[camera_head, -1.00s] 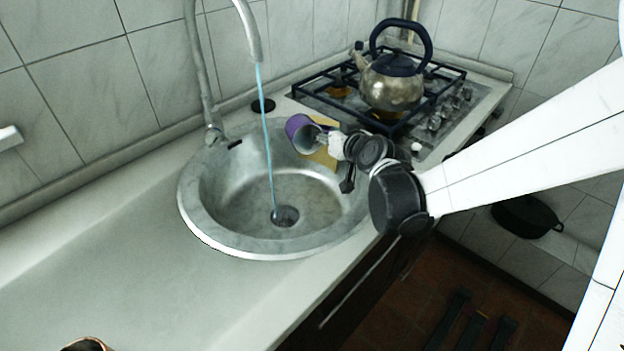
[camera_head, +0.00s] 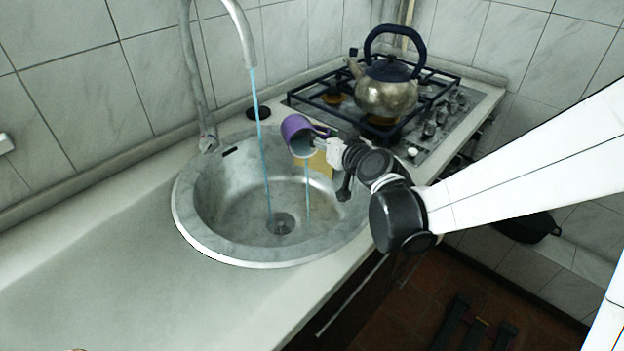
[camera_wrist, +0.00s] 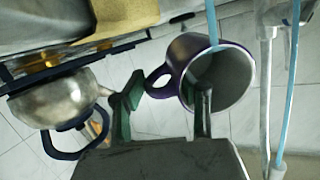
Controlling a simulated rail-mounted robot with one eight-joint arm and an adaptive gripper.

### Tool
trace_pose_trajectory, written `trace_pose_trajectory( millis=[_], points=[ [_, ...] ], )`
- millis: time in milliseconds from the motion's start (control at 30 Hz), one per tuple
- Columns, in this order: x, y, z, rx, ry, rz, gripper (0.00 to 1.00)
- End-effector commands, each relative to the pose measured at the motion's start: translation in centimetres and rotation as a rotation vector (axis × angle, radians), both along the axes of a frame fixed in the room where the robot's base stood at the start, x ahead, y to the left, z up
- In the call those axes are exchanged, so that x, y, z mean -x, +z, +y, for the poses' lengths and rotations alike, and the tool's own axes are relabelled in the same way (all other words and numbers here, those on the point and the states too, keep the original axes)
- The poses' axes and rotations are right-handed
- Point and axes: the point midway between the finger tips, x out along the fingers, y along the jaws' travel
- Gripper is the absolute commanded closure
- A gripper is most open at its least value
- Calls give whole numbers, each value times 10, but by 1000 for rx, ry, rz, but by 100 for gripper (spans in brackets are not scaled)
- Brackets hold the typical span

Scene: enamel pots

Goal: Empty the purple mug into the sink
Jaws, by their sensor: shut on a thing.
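My gripper (camera_head: 326,148) is shut on the purple mug (camera_head: 296,127) and holds it over the back right part of the round metal sink (camera_head: 218,190). The mug is tipped, and a thin blue stream (camera_head: 307,190) falls from it into the basin. In the wrist view the purple mug (camera_wrist: 183,48) shows its dark opening and its handle, with my gripper (camera_wrist: 165,92) at it. One finger overlaps the opening and the other is beyond the handle. Exactly how the fingers grip the wall is hard to tell.
The tap (camera_head: 240,25) runs a blue stream into the sink, left of the mug. A kettle (camera_head: 385,92) stands on the gas hob (camera_head: 440,112) behind my gripper. The counter (camera_head: 110,250) on the left is largely clear.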

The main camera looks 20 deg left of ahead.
Motion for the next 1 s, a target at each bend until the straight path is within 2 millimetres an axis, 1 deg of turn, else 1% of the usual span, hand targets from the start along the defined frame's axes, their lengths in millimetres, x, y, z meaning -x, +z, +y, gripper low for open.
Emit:
trace_pose_trajectory(
  millis=[1000],
  points=[
    [3,14,-3,-62,-3,-93,100]
  ],
)
